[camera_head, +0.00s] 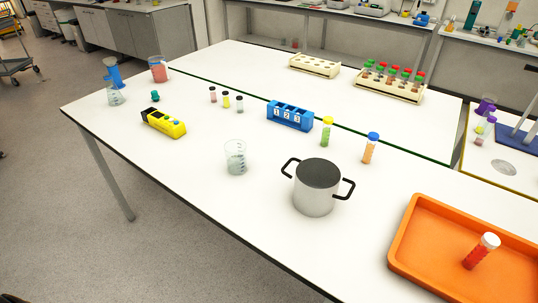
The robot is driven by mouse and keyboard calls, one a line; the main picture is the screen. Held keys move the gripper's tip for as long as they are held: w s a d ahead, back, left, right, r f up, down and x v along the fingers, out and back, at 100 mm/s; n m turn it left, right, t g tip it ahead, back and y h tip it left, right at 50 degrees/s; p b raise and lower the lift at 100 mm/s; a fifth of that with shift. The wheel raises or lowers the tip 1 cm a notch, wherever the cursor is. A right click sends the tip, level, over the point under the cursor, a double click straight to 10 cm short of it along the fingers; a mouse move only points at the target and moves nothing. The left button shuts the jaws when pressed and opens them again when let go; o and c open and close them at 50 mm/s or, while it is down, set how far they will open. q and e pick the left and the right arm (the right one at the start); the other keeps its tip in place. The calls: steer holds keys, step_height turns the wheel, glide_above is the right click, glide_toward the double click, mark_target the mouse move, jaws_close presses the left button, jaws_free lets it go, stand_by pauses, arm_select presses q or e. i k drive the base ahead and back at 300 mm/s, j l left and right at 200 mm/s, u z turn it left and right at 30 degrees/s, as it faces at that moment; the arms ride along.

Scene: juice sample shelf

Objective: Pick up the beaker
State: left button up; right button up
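A clear glass beaker (236,158) stands upright near the middle of the white table, left of a metal pot. It looks empty or nearly so. Two other beaker-like glass vessels stand at the far left: a clear one (115,94) beside a blue object, and one with pink-red contents (158,69). Neither of my grippers shows in the head view.
The pot (317,190) with black handles stands right of the middle beaker. A blue numbered rack (289,116), a yellow device (164,123), small vials and capped tubes stand behind. An orange tray (412,264) fills the front right. The table left of the beaker is clear.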

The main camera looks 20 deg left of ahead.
mark_target(235, 150)
steer(key=j+z, duration=0.3)
steer(key=j, duration=0.2)
steer(key=j+z, duration=0.3)
steer(key=j, duration=0.2)
steer(key=k+j+z, duration=0.15)
steer(key=j+z, duration=0.15)
steer(key=j, duration=0.2)
